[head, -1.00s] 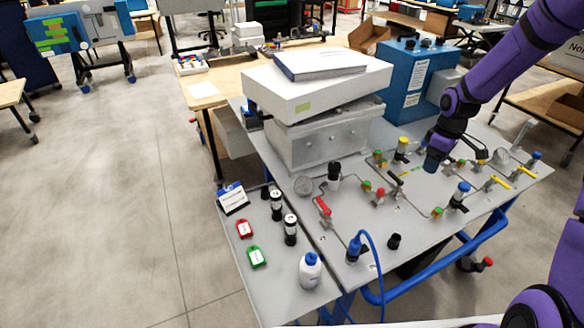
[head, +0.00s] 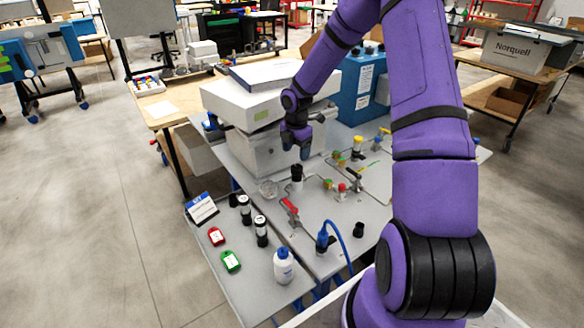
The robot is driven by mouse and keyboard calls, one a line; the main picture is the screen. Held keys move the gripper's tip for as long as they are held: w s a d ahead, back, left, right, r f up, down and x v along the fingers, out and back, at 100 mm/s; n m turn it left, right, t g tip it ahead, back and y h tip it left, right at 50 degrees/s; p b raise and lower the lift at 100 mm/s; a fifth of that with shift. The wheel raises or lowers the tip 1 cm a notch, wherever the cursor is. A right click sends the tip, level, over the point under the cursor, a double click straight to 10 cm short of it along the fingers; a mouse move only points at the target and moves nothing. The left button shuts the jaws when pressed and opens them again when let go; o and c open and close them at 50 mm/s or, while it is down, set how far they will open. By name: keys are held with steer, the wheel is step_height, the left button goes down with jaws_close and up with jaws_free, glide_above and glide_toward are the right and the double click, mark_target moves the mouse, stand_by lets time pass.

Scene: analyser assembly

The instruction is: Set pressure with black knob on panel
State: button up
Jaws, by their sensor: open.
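The grey panel (head: 325,262) lies flat on a bench and carries valves and fittings. A tall black knob (head: 297,173) stands upright on it, near the front of the grey box. A round gauge (head: 268,188) sits just left of this knob. My gripper (head: 296,153) is open, pointing down just above the black knob; in this view I cannot tell whether it touches the knob. The fingertips are small and dark here. Another, shorter black knob (head: 358,230) stands farther right and nearer on the panel.
A red-handled valve (head: 289,207) and a blue fitting with a hose (head: 322,239) stand nearby. A grey box (head: 250,152) with a white case (head: 240,107) rises behind the knob. A side shelf holds a white bottle (head: 284,267), black cylinders and red and green tags.

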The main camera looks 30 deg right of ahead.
mark_target(297, 167)
steer(key=f, duration=0.7)
steer(key=shift+d, duration=0.2)
steer(key=c, duration=0.9)
